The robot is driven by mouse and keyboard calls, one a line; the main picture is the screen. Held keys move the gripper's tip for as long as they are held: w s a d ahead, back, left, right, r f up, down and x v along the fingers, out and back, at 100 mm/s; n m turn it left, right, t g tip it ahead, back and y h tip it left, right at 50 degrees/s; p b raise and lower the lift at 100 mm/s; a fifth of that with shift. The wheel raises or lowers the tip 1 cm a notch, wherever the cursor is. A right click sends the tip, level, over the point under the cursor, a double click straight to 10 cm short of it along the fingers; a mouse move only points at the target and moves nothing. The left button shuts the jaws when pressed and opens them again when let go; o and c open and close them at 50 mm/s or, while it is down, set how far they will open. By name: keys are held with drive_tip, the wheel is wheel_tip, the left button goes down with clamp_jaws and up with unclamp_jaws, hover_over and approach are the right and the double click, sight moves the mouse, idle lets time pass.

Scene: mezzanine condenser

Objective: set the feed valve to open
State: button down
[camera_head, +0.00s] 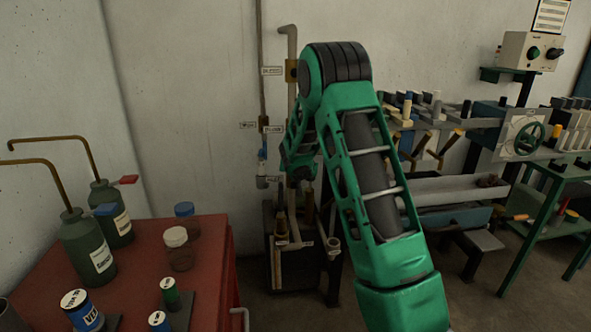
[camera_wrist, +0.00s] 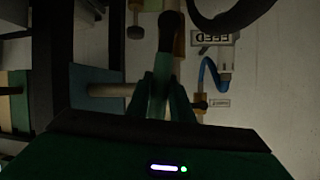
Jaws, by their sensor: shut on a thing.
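In the wrist view, my gripper (camera_wrist: 168,90) is shut around a slim lever handle with a dark rounded end (camera_wrist: 166,35), which I take to be the feed valve's handle. A FEED label (camera_wrist: 217,38), appearing upside down, sits to the right of it on the wall. The valve's body is mostly hidden by the fingers and the dark light. In the head view, my arm covers the valve, and the fingertips cannot be made out. The wall pipe (camera_head: 290,100) with small labels runs down just left of my arm.
A red cabinet (camera_head: 200,262) with bottles and jars stands at the lower left. Pipe stubs (camera_head: 290,245) stand below my wrist. A bench with several levers and a green handwheel (camera_head: 528,138) is at the right. A blue hose (camera_wrist: 210,75) curves beside the FEED label.

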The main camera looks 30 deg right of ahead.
drive_tip(key=shift+w+d+r, duration=0.15)
drive_tip(key=shift+w+r, duration=0.05)
drive_tip(key=shift+r, duration=0.3)
drive_tip(key=c, duration=1.6)
unclamp_jaws()
drive_tip(key=shift+o, duration=0.2)
drive_tip(key=shift+f, duration=0.25)
drive_tip(key=v, duration=1.1)
drive_tip(key=shift+w, duration=0.1)
